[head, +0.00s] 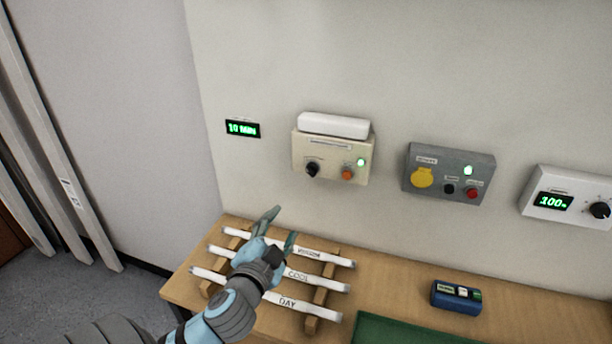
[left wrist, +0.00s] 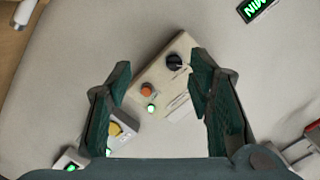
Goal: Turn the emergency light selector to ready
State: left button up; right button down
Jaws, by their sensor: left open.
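The emergency light unit is a beige box (head: 325,158) on the wall with a white lamp bar (head: 334,125) on top. Its black selector knob (head: 312,169) sits at the lower left of the face, beside an orange button (head: 347,174) and a lit green lamp (head: 361,162). My left gripper (head: 281,225) is open and empty, below and left of the box, above the wooden table. In the left wrist view, the selector knob (left wrist: 174,62) shows between the open fingers (left wrist: 160,82), some distance beyond them. The knob's label is too small to read.
A green "10 MIN" display (head: 243,128) is left of the box. A grey box (head: 450,172) with a yellow cover and a white dial panel (head: 570,197) hang to the right. Labelled white tubes lie on a wooden rack (head: 312,326); a blue block (head: 456,297) stands on the table.

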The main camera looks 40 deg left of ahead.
aim_at(309, 173)
pick_arm(q)
jog(key=w+a+r, duration=0.1)
jog(key=w, duration=0.4)
jog(key=w+a+r+m+t, duration=0.1)
jog(key=w+a, duration=0.1)
jog(key=w, duration=0.3)
jog(key=w+a+r+t+p, duration=0.1)
jog(key=w, duration=0.4)
jog(key=shift+w+a+r+m+h, duration=0.15)
jog(key=shift+r+m+h, duration=0.15)
jog(key=shift+c, duration=0.6)
